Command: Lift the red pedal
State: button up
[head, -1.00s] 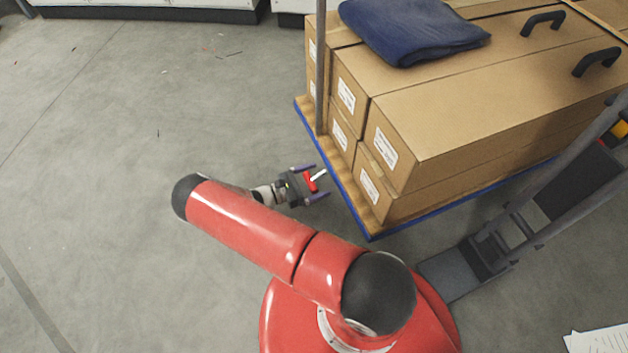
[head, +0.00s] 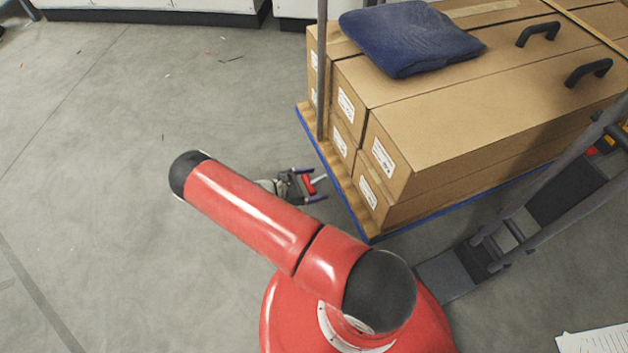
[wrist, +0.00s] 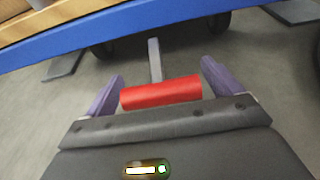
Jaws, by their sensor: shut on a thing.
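The red pedal (wrist: 160,92) is a short red bar on a grey lever that runs toward the underside of the trolley with the blue edge (wrist: 130,35). In the wrist view it lies crosswise between the two purple-tipped fingers. My gripper (wrist: 160,88) is shut on it, one finger at each end. In the head view my gripper (head: 312,185) is low, just left of the trolley's edge (head: 345,205), with the red pedal (head: 309,184) between its fingers. The far end of the lever is hidden under the trolley.
Long cardboard boxes (head: 470,110) are stacked on the trolley, with a folded blue cloth (head: 410,38) on top.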

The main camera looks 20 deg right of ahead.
jog(key=shift+a+r+y+p, duration=0.1)
jog(key=shift+r+y+p, duration=0.35)
jog(key=shift+y+p, duration=0.3)
jog(key=shift+a+r+y+p, duration=0.1)
jog(key=shift+r+y+p, duration=0.3)
jog(key=shift+y+p, duration=0.35)
jog(key=o, duration=1.1)
jog(key=v, duration=0.8)
jog(key=shift+d+r, duration=0.1)
jog(key=shift+d, duration=0.05)
